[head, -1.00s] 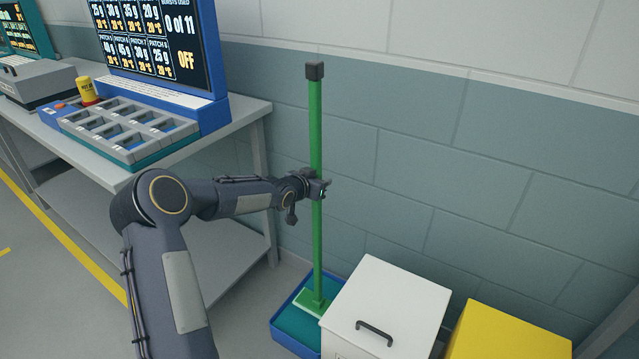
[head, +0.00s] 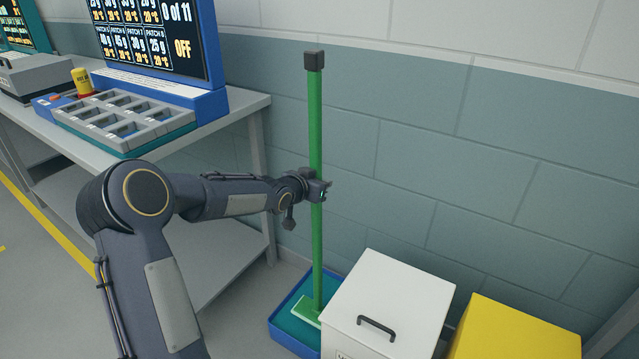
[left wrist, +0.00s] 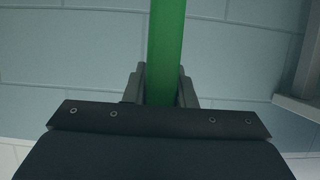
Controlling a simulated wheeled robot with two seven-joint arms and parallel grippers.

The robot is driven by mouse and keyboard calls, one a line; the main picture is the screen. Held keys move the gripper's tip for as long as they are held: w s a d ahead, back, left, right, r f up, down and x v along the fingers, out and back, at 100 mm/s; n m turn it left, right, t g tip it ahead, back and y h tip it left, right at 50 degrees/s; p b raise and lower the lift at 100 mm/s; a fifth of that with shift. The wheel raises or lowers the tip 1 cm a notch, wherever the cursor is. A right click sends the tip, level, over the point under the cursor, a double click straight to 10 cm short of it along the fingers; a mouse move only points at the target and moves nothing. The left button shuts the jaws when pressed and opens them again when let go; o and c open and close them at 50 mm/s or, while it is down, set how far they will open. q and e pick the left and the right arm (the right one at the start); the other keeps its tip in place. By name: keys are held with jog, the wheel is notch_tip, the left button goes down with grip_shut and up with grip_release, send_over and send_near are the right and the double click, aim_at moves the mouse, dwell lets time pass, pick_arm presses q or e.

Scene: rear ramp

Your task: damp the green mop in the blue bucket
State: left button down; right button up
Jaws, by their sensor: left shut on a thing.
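The green mop (head: 316,130) stands upright with a dark cap on top. Its green head (head: 308,311) is low down inside the blue bucket (head: 276,333), a shallow blue tub with a teal inside. My left gripper (head: 318,190) is shut on the mop's handle, around its middle. In the left wrist view the green handle (left wrist: 166,45) runs between the two fingers (left wrist: 162,88). The front right part of the bucket is hidden behind a white box. Whether the mop head touches the bucket's floor I cannot tell. My right gripper is not in view.
A white box (head: 393,290) with a dark handle stands right against the bucket's side in the picture, and a yellow box (head: 515,330) is beyond it. A grey table (head: 245,112) with a compartment tray and a screen is at left. The tiled wall is close behind the mop.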

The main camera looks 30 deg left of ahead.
pick_arm(q)
jog(key=s+d+b, duration=0.5)
jog(key=s, duration=0.5)
jog(key=s+d+b, duration=0.6)
jog(key=s, duration=0.4)
jog(key=shift+r+b, duration=0.15)
jog(key=shift+b, duration=0.15)
dwell(2.4)
jog(key=shift+s+d, duration=0.1)
dwell(1.4)
